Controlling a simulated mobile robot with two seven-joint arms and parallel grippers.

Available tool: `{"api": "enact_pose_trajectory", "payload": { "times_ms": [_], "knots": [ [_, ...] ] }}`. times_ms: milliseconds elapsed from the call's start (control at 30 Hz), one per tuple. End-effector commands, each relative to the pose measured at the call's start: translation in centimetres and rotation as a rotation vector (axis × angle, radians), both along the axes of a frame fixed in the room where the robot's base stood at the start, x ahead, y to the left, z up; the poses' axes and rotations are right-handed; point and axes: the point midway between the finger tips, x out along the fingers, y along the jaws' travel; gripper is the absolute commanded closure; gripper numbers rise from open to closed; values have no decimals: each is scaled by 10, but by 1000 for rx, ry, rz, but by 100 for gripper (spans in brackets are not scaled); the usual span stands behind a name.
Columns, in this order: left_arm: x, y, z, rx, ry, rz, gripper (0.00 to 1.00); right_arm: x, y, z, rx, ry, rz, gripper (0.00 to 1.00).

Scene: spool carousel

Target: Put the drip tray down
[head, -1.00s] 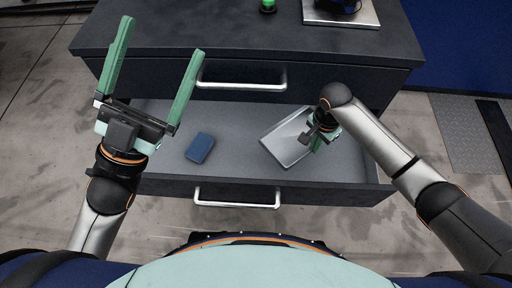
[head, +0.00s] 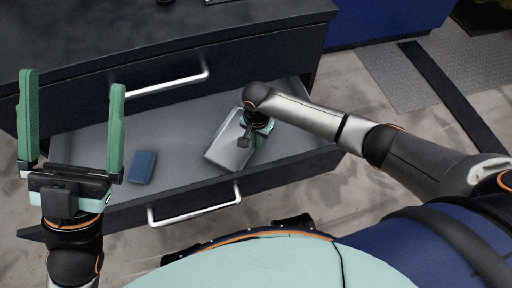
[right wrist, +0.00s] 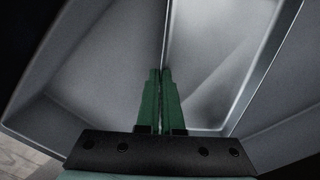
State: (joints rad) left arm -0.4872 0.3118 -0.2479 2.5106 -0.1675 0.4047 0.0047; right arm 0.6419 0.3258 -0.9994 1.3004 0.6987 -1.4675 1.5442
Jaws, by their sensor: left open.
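The drip tray (head: 226,150) is a shallow grey metal tray. It is at the right part of the open drawer (head: 185,105), inside its outline. My right gripper (head: 258,138) is at the tray's right side. In the right wrist view its green fingers (right wrist: 161,78) are close together on the tray's rim, with the tray (right wrist: 222,55) extending away to the right. I cannot tell whether the tray touches the drawer floor. My left gripper (head: 72,85) is open and empty, fingers pointing up the picture, left of the tray.
A small blue box (head: 142,166) lies in the drawer left of the tray. The dark cabinet top (head: 150,35) and a closed drawer's handle (head: 168,84) are behind. The open drawer's front handle (head: 195,205) faces me. Drawer floor between box and tray is clear.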

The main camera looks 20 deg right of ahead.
Motion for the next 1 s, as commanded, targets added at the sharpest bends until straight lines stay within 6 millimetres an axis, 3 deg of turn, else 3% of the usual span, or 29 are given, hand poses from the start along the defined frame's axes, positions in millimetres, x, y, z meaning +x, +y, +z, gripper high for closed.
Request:
{"api": "enact_pose_trajectory", "payload": {
  "times_ms": [33,133,500,800,1000],
  "knots": [
    [0,-1,-12,3,2,-3,0,1,0,-15,0,0,-1,100],
    [0,-2,-20,15,2,2,0,1,0,-26,1,-1,0,100],
    [1,-3,-17,18,3,2,0,1,0,-27,1,-1,-1,100],
    [0,-3,-17,15,4,2,0,0,0,-28,0,0,-1,67],
    [1,-3,-17,12,4,3,0,0,0,-28,0,0,-1,67]
  ]
}}
